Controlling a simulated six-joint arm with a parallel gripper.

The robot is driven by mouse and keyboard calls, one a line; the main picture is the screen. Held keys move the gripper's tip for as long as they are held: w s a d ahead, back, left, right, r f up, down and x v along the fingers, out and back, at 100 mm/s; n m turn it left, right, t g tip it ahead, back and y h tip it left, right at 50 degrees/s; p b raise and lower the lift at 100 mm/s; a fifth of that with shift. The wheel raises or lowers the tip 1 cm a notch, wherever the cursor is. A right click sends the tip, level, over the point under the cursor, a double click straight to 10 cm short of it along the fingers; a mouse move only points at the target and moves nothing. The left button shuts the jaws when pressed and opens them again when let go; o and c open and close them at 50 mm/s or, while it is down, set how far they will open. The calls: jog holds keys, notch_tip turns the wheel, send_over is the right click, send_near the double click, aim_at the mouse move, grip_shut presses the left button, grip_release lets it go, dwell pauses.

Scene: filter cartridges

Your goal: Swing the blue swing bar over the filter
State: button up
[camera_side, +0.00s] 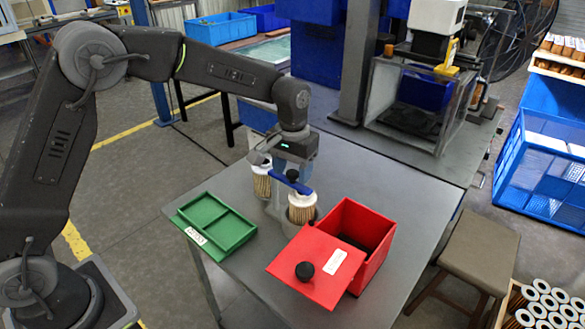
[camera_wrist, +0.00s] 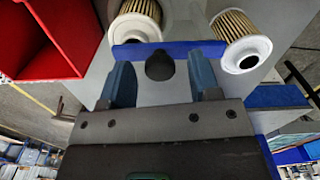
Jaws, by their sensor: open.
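The blue swing bar (camera_side: 303,188) has a black knob (camera_side: 293,174) on top. In the wrist view the bar (camera_wrist: 200,49) runs crosswise, and its knob (camera_wrist: 160,67) stands between my two fingers. My gripper (camera_side: 292,168) is open, with a finger on each side of the knob; I cannot tell whether either touches it. A pleated filter with a white top (camera_side: 302,201) stands in a grey holder (camera_side: 313,216). In the wrist view one bar end overlaps the edge of this filter (camera_wrist: 138,18). A second filter (camera_side: 262,186) stands behind it to the left.
A green divided tray (camera_side: 222,232) lies left on the grey table (camera_side: 400,190). A red box (camera_side: 375,262) stands at the right front, with a red lid (camera_side: 300,250) with a black knob tilted against it. The table behind the box is clear.

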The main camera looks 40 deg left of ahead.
jog(key=shift+c, duration=0.4)
grip_shut()
jog(key=shift+s, duration=0.15)
jog(key=s+a+m, duration=0.4)
jog(key=s+m, duration=0.1)
jog(key=m, duration=1)
dwell(0.5)
jog(key=shift+a, duration=0.1)
jog(key=shift+o, duration=0.4)
grip_release()
jog(key=shift+s, duration=0.1)
